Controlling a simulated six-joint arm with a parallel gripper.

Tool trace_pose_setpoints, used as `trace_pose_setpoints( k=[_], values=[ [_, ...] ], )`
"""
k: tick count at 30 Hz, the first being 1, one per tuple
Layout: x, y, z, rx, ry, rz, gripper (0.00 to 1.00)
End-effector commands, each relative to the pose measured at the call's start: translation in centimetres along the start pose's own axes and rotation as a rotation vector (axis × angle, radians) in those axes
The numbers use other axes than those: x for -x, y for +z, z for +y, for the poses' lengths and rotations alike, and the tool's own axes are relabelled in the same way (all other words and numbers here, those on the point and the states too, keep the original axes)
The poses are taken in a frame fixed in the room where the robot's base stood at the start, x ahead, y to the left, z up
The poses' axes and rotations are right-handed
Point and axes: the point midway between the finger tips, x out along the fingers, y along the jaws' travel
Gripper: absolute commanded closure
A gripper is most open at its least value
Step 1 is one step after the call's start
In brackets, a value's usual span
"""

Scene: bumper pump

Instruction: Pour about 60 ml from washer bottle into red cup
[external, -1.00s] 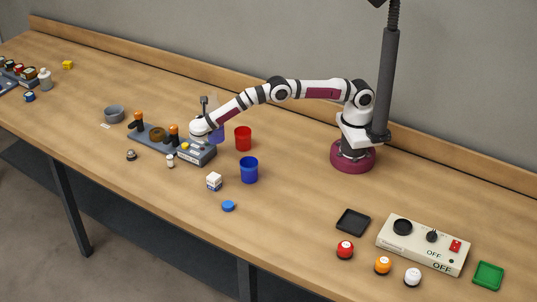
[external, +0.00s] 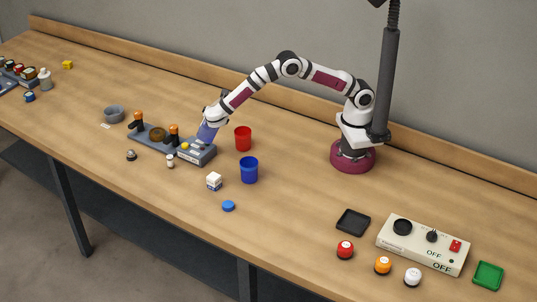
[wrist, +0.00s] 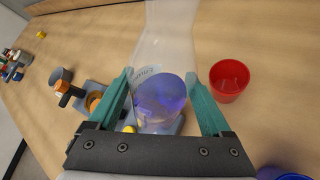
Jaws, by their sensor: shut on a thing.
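My gripper (wrist: 160,105) is shut on the washer bottle, a clear bottle (wrist: 163,65) with blue-violet liquid in it. In the external view the bottle (external: 208,131) hangs tilted below my gripper (external: 212,116), beside the grey control block. The bottle's mouth is not clear in either view. The red cup (external: 243,138) stands upright on the table, just right of the bottle. In the wrist view the red cup (wrist: 229,79) is right of my right finger, apart from it, and looks empty.
A blue cup (external: 249,171) stands in front of the red cup. A grey block with orange-topped levers (external: 172,142) lies left of and under the bottle. A small white box (external: 214,181) and a blue cap (external: 228,206) lie nearer the front edge.

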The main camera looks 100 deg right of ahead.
Motion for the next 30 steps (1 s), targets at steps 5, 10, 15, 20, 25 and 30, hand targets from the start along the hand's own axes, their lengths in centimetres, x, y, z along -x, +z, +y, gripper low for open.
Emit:
trace_pose_setpoints(
  k=[5,10,15,20,25,30],
  values=[
    [-0.2,0.0,-0.4,-0.093,0.040,0.050,0.96],
    [-0.4,-0.4,-0.5,-0.184,0.079,0.099,0.96],
    [-0.7,-1.0,-0.5,-0.274,0.116,0.147,0.96],
    [-0.9,-1.8,-0.3,-0.360,0.153,0.194,0.96],
    [-1.3,-2.6,-0.4,-0.450,0.191,0.243,0.96],
    [-1.4,-3.1,-0.3,-0.534,0.224,0.286,0.96]
  ],
)
